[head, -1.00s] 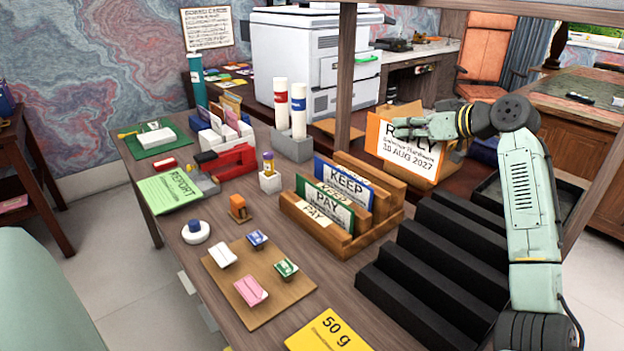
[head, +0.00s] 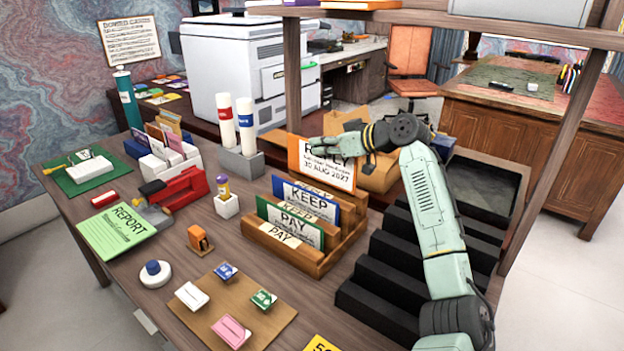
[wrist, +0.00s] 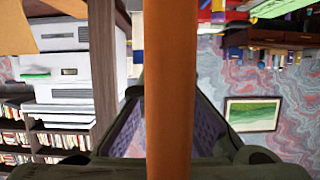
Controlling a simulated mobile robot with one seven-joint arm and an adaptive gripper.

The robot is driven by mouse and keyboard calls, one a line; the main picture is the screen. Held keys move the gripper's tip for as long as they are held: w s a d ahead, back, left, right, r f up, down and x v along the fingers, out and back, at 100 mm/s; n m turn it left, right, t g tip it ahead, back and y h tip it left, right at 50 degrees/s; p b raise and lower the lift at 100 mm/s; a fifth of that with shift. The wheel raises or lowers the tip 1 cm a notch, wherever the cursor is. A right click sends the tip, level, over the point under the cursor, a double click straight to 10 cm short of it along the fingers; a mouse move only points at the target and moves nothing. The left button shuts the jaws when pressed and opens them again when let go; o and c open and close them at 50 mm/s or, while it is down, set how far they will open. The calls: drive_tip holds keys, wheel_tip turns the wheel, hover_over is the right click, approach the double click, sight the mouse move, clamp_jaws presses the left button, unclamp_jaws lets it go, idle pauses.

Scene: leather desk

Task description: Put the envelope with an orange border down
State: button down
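The orange-bordered envelope (head: 322,168) has a white face reading REPLY and 30 AUG 2027. My gripper (head: 338,143) is shut on its upper part and holds it upright. In the wrist view the envelope (wrist: 171,90) is an orange strip between the fingers. It is at the rear of the wooden sorter (head: 290,259), behind the blue KEEP envelope (head: 308,203). I cannot tell whether its lower edge is in a slot or above it. The green PAY envelope (head: 291,221) stands in front of the blue one.
A black stepped rack (head: 385,290) lies right of the sorter, under my arm. White tubes in a grey holder (head: 240,165) stand behind left. A wooden post (head: 293,75) and shelf rise behind. A tan board (head: 235,318) with small blocks is in front.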

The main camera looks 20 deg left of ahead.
sight(321, 181)
wheel_tip(321, 181, down, 6)
drive_tip(key=shift+f+p, duration=0.1)
drive_tip(key=shift+p, duration=0.85)
drive_tip(key=shift+f, duration=0.3)
drive_tip(key=shift+f, duration=0.1)
drive_tip(key=shift+f, duration=0.15)
drive_tip(key=c, duration=1.8)
unclamp_jaws()
